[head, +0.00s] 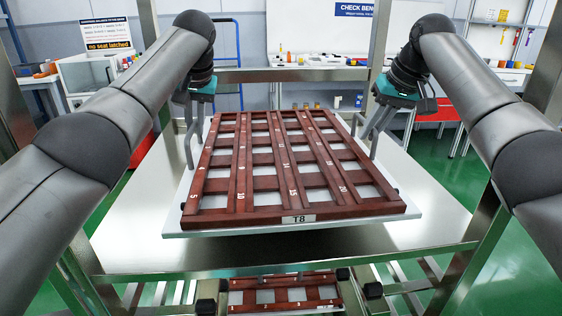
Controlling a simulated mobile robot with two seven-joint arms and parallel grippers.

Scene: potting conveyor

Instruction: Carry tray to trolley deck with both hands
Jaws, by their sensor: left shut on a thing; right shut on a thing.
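The tray (300,217) is a dark red wooden lattice with numbered cells and a "T8" label on its near edge. It lies level on a white board (182,222). Below them is a shiny steel deck (130,225); I cannot tell whether the board rests on it or hangs just above. My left gripper (194,150) is shut at the tray's far left side. My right gripper (374,140) is shut at its far right side. The exact contact of the fingers with the tray is too small to tell.
Steel posts (480,245) stand at both sides of the deck. A second red lattice (285,296) sits lower, under the deck's near edge. Behind are a bench (300,74) with small items, a red table (440,110) at right and open green floor (520,255).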

